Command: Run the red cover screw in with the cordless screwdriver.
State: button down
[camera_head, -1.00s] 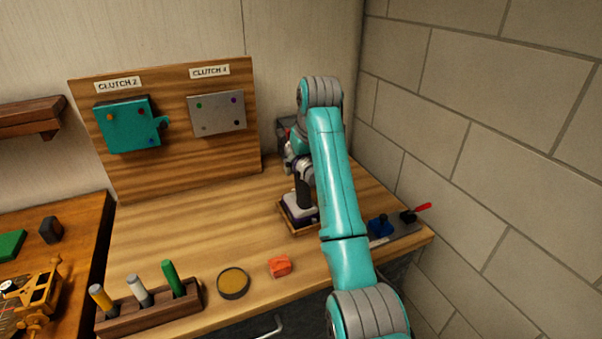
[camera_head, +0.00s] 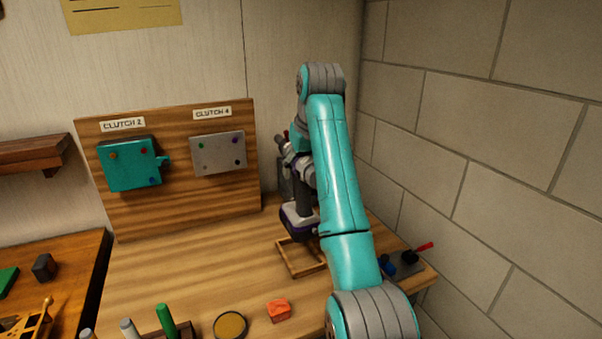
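The cordless screwdriver (camera_head: 299,221), with a dark grip and a purple and white base, hangs upright just above a small wooden frame (camera_head: 287,263) on the bench. My gripper (camera_head: 304,170) is shut around its upper part; my arm hides much of both. The teal cover (camera_head: 130,172) is mounted on the board under the CLUTCH 2 label, left of my gripper. A small red screw head (camera_head: 145,151) shows at its upper right, with an orange-brown one at upper left and a blue one at lower right. How far the red screw stands out cannot be told.
The wooden board (camera_head: 185,210) also carries a grey plate (camera_head: 218,153) under CLUTCH 4, between cover and gripper. An orange block (camera_head: 278,310) and a round dish (camera_head: 230,325) lie in front. A brick wall (camera_head: 480,160) stands close on the right. The bench before the board is clear.

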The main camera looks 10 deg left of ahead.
jog(key=shift+r, duration=1.7)
